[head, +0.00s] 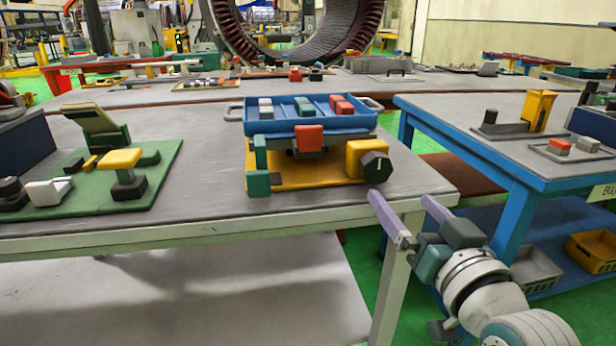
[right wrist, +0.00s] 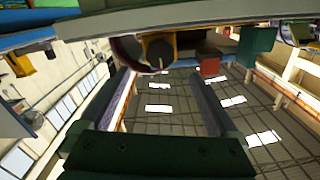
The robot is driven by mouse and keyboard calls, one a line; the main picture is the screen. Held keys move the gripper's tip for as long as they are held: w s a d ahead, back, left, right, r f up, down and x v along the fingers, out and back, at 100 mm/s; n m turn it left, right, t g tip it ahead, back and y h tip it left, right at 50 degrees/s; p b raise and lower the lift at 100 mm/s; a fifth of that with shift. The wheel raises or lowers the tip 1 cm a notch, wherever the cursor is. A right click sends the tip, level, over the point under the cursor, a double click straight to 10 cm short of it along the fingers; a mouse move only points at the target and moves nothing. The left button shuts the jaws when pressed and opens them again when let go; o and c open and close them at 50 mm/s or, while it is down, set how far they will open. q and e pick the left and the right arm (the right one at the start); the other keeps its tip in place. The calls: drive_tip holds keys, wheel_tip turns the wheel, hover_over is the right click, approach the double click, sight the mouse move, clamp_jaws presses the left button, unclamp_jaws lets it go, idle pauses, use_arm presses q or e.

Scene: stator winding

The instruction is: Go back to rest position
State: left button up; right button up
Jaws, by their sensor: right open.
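My right gripper (head: 408,218) is in the lower right of the head view, in front of the table's right front corner. Its two purple fingers are apart, with nothing between them. In the right wrist view the open fingers (right wrist: 165,95) also show, with no object between them. My left gripper is in neither view. On the table (head: 215,205) stands a yellow fixture (head: 305,178) with a black knob (head: 376,167) and a red block (head: 309,138). The right gripper is apart from the knob, below it and to its right in the picture.
A blue tray (head: 312,122) with red and grey blocks sits on top of the fixture. A green board (head: 95,185) with several parts lies to the left. A blue-framed table (head: 520,170) stands to the right, near my right arm. Bins (head: 592,252) sit on its lower shelf.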

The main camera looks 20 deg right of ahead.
drive_tip(key=shift+s+a, duration=0.1)
drive_tip(key=shift+s, duration=0.3)
drive_tip(key=s+a+r+n+g+y+p, duration=0.1)
drive_tip(key=s+a+r+n+g+p, duration=0.1)
drive_tip(key=s+a+r+g+p, duration=0.35)
drive_tip(key=s+a+r+n+g+y+p, duration=0.2)
drive_tip(key=s+r+n+g+p, duration=0.15)
drive_tip(key=s+p, duration=0.45)
drive_tip(key=s+a+r+n+g+y+p, duration=0.1)
drive_tip(key=s+a+r+n+g+p, duration=0.1)
drive_tip(key=s+a+r+g+p, duration=0.45)
drive_tip(key=s+d+r+p, duration=0.1)
drive_tip(key=r+p, duration=1.6)
drive_tip(key=r, duration=0.1)
drive_tip(key=s+d+r+t+p, duration=0.1)
drive_tip(key=d+r+p, duration=0.1)
drive_tip(key=r+p, duration=1.6)
drive_tip(key=shift+s, duration=0.25)
drive_tip(key=shift+m+t, duration=0.25)
